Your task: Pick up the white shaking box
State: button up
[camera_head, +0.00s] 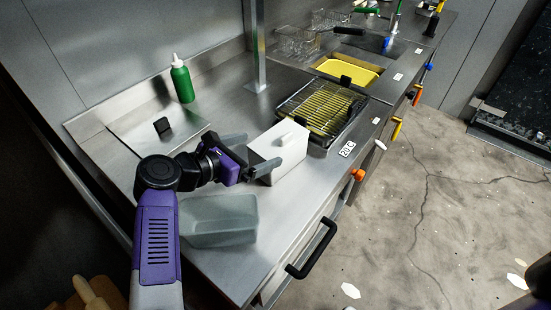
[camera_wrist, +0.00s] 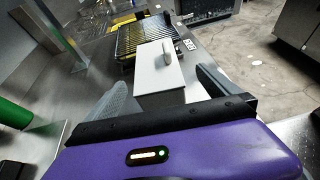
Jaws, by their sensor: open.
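The white shaking box (camera_head: 284,148) stands on the steel counter, left of the grill rack, with a small white handle on its top. In the wrist view the white box (camera_wrist: 159,70) is straight ahead, between my finger lines. My gripper (camera_head: 250,154) is open, with one finger at the box's far left side and the other at its near left side. The fingers appear to reach just around the box's near end; I cannot tell whether they touch it. Nothing is held.
A grey open bin (camera_head: 218,222) sits on the counter close below my gripper. A black wire grill rack (camera_head: 322,106) is just right of the box. A green bottle (camera_head: 182,82) stands at the back left. A metal post (camera_head: 258,45) rises behind.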

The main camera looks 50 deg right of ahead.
aim_at(259, 159)
notch_tip(259, 159, down, 4)
jog(key=b, duration=0.3)
jog(key=shift+w, duration=0.1)
jog(key=shift+p+x, duration=0.5)
jog(key=shift+x, duration=1.2)
jog(key=shift+w+p+x, duration=0.15)
jog(key=shift+p+x, duration=0.25)
jog(key=shift+x, duration=0.7)
jog(key=shift+w+p+x, duration=0.15)
jog(key=shift+p+x, duration=0.2)
jog(key=shift+x, duration=0.75)
jog(key=shift+f, duration=0.1)
jog(key=c, duration=1.5)
notch_tip(259, 159, up, 20)
jog(key=b, duration=0.3)
